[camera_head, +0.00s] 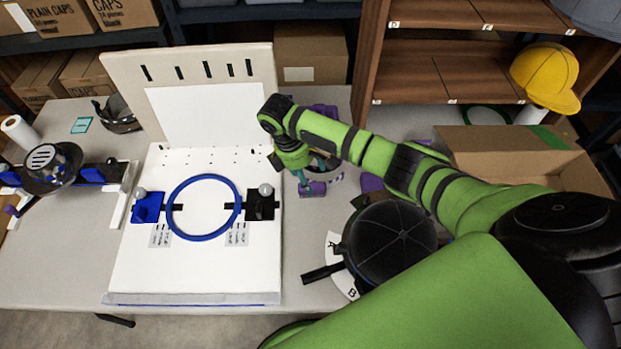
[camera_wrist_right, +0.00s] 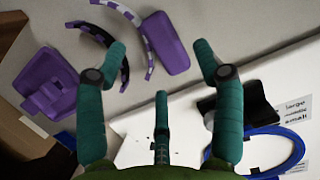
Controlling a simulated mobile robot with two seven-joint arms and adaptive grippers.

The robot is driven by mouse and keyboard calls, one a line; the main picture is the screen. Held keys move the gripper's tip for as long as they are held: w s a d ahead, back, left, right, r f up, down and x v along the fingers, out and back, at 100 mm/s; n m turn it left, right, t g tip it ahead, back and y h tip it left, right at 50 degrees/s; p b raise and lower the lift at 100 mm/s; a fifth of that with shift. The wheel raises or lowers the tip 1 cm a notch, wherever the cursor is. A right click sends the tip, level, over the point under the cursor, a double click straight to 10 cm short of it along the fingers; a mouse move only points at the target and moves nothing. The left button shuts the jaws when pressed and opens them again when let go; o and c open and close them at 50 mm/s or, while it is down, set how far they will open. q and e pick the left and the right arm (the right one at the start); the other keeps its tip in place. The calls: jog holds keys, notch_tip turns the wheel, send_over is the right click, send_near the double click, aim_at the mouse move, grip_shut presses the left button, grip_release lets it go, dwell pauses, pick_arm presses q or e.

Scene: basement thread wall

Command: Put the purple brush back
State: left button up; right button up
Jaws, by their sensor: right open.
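My right gripper (camera_head: 302,178) reaches down over the table just right of the white board. In the right wrist view its teal fingers (camera_wrist_right: 158,76) are spread apart with nothing between them. A purple rounded block (camera_wrist_right: 165,42) lies on the table ahead of the fingers, beside curved purple, white and black strips (camera_wrist_right: 122,15). A purple stepped piece (camera_wrist_right: 50,85) lies at the left of that view. In the head view a purple piece (camera_head: 313,189) shows beside the gripper and another (camera_head: 371,183) right of it. I cannot tell which is the brush. My left gripper is not in view.
The white board (camera_head: 145,270) with a blue hoop (camera_head: 172,220) stands left of my gripper. A black cap (camera_head: 395,240) lies at the front right under my arm. An open cardboard box (camera_head: 500,139) and a wooden shelf (camera_head: 430,85) stand at the right.

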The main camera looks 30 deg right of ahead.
jog(key=v, duration=0.8)
jog(key=shift+r, duration=0.25)
jog(key=shift+a, duration=0.1)
